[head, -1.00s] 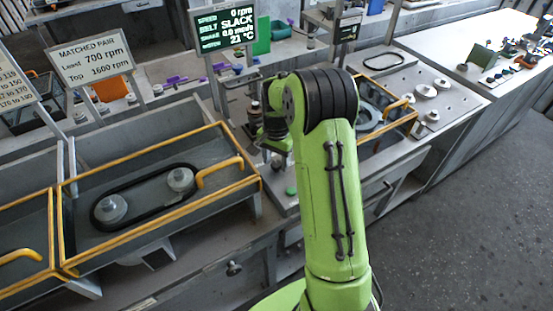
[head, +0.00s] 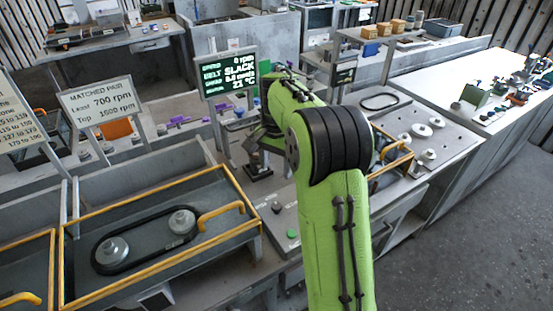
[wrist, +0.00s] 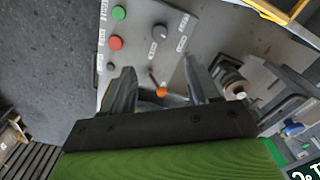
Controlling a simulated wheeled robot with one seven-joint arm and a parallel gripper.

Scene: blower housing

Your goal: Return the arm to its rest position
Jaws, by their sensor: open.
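My arm (head: 345,230) rises from the bottom of the head view, bends at a black elbow joint, and its green forearm reaches back toward the display post. My gripper (wrist: 158,66) shows in the wrist view with its two dark fingers apart and nothing held between them. It is above a grey control panel (wrist: 138,62) with a green button (wrist: 119,12), a red button (wrist: 115,42) and a black knob (wrist: 159,31). An orange-tipped lever (wrist: 161,91) shows beyond the gap between the fingers. In the head view the gripper is mostly hidden by the arm.
A yellow-railed tray (head: 150,285) at left holds a black belt around two pulleys (head: 112,250). The display (head: 226,72) reads 0 rpm and SLACK. A plate with pulleys (head: 422,130) lies at right, before a white bench (head: 470,100). Grey floor (head: 490,240) is open at lower right.

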